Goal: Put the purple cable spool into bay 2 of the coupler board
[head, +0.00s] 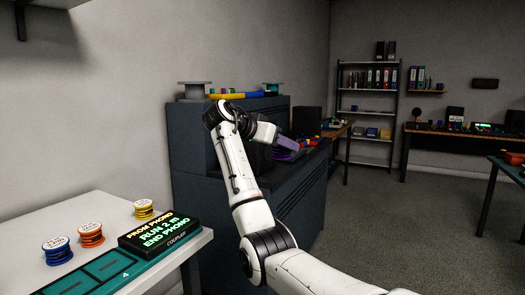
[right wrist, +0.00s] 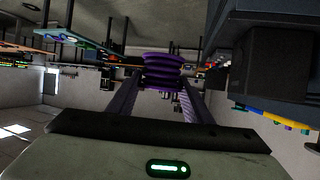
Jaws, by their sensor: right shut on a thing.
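The purple cable spool (right wrist: 163,71) is between the fingers of my right gripper (right wrist: 160,90) in the right wrist view. The gripper is shut on it. In the head view my right gripper (head: 287,144) is held up in front of the dark cabinet, and a purple rim of the spool (head: 284,156) shows just below the fingers. The green coupler board (head: 151,264) lies on the white table at lower left, well away from the gripper. One bay is marked 4; no bay marked 2 is readable, and the board runs out of frame. My left gripper is not in view.
Blue (head: 57,251), orange (head: 91,236) and yellow (head: 144,210) spools stand along the board's far side. A black sign (head: 158,232) reads "FROM PHONO, RUN 2 m, END PHONO". The dark cabinet (head: 300,200) stands behind my right arm. Open floor lies at right.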

